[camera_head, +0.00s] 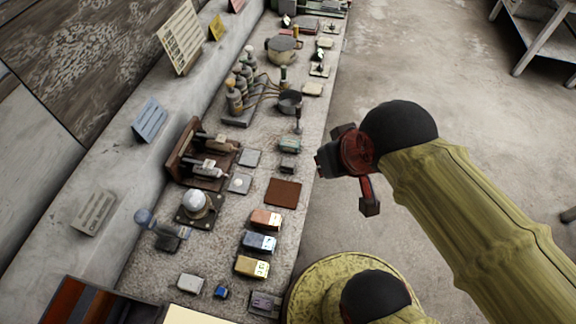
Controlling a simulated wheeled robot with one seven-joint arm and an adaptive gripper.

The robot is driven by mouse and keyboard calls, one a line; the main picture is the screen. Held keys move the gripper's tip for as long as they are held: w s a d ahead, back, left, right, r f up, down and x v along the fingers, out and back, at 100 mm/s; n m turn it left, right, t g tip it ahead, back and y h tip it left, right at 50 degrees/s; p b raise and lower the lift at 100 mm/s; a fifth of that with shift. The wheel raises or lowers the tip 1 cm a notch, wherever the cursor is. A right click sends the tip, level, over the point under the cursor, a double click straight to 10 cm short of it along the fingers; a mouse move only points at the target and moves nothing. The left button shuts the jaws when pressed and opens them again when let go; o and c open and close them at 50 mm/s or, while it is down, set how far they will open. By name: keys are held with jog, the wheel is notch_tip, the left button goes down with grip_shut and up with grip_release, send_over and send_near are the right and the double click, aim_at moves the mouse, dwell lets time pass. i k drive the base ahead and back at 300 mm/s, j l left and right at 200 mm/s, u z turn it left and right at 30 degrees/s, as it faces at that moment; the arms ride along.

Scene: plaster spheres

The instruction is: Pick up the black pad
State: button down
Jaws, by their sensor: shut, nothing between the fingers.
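I cannot tell for sure which thing is the black pad. A small dark flat piece (169,243) lies on the stone counter near the wall, below a lever with a blue ball. A small dark block (288,166) lies near the counter's right edge, close to a green piece. My gripper (326,160) is shut and empty. In the head view it hangs by the counter's right edge, to the right of the dark block and apart from it. Its fingertips are small and dark in this view.
The long counter (262,178) holds a brown mat (283,193), orange, blue and yellow blocks, a silver dome on a dark base (196,204), a wooden rack (196,150), and pots farther back. Signs lean on the wall at left. Open floor (420,60) lies right; a shelf stands top right.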

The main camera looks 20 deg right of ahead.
aim_at(288, 166)
jog(key=u, duration=2.2)
jog(key=z, duration=2.1)
jog(key=i+l+u, duration=0.1)
jog(key=l+u, duration=0.15)
jog(key=u, duration=0.25)
jog(key=l+u, duration=0.35)
jog(key=u, duration=0.15)
jog(key=l+u, duration=0.3)
jog(key=l, duration=1.4)
